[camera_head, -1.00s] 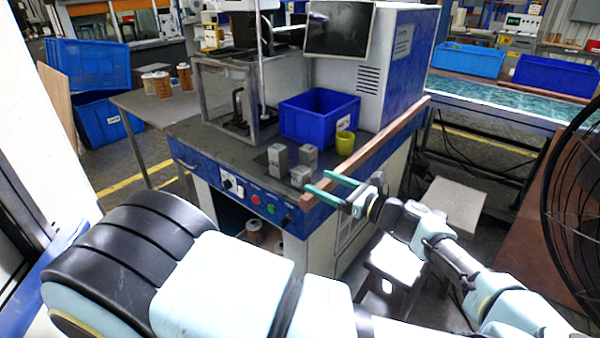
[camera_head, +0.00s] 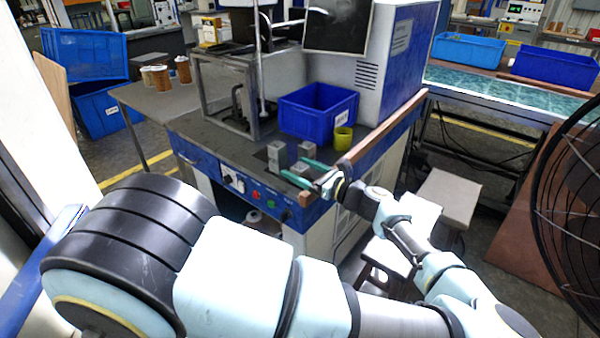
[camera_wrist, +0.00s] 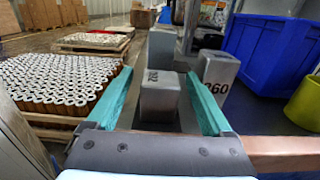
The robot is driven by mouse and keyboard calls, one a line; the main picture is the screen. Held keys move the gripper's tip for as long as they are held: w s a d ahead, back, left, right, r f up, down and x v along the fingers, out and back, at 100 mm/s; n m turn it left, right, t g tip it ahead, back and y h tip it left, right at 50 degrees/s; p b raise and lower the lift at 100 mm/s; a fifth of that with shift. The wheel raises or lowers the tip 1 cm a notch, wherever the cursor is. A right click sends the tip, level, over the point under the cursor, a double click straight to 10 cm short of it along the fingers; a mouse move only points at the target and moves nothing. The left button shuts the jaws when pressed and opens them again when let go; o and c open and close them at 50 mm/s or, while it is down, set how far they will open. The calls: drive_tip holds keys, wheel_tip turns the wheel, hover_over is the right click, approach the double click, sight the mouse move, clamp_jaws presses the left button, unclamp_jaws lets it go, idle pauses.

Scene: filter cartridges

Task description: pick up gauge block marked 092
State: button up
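Three grey gauge blocks stand on the dark bench top. The nearest block (camera_wrist: 160,100) lies between my fingers in the wrist view; its sideways marking looks like 092, though small. It also shows in the head view (camera_head: 301,169), partly hidden by my fingers. My gripper (camera_head: 295,168) has green fingers, open, one on each side of this block with gaps showing; it also shows in the wrist view (camera_wrist: 159,74). A second block (camera_wrist: 217,78), whose marking ends in 60, stands to the right outside the right finger. A taller third block (camera_wrist: 161,48) stands behind.
A blue bin (camera_head: 318,112) and a yellow-green cup (camera_head: 342,138) stand behind the blocks. A wooden rail (camera_head: 380,131) edges the bench on the right. A machine frame (camera_head: 228,95) stands at the back left.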

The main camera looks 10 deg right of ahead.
clamp_jaws()
idle(0.5)
